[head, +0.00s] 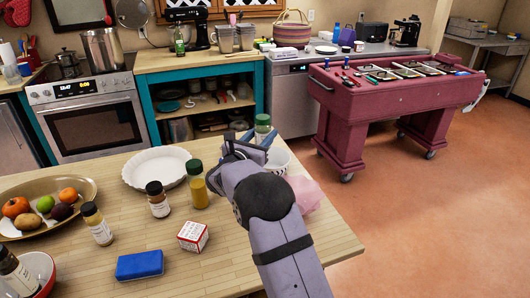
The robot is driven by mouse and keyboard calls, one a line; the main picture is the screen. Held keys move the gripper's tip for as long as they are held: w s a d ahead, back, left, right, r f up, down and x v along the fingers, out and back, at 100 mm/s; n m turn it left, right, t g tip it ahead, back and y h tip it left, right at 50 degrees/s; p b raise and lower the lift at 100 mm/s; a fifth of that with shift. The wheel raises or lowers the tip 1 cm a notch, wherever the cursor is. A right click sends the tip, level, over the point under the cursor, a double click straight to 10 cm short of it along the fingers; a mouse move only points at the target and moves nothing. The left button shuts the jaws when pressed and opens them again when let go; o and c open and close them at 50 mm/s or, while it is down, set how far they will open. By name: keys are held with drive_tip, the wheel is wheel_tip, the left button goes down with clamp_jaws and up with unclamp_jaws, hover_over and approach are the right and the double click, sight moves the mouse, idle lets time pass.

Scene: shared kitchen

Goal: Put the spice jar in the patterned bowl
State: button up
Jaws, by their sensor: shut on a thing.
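My gripper (254,141) is over the far right part of the wooden table, shut on a clear jar with a green lid (263,121). The jar looks upright; its lower part is hidden by the fingers. A white bowl (283,161) stands just behind and below my gripper, mostly hidden by it. I cannot make out a pattern on it, nor the exact gap between jar and bowl. Other small jars stand on the table: a dark-lidded brown one (157,201), a dark-lidded one with a pale label (98,227), and a yellow one with a green lid (197,187).
A white fluted dish (158,181), a fruit bowl (22,232), a red-and-white bowl (49,277), a blue sponge (139,265) and a small red-white box (193,237) are on the table. A pink item (306,191) lies by my arm.

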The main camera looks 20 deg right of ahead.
drive_tip(key=shift+f+p, duration=0.6)
drive_tip(key=shift+f, duration=2.7)
drive_tip(key=shift+f+b, duration=0.65)
drive_tip(key=shift+b, duration=0.15)
drive_tip(key=o, duration=1.2)
drive_tip(key=shift+r, duration=0.1)
drive_tip(key=shift+r+p, duration=0.75)
drive_tip(key=shift+p, duration=0.3)
drive_tip(key=b+v, duration=0.3)
drive_tip(key=v, duration=0.9)
drive_tip(key=shift+f, duration=0.2)
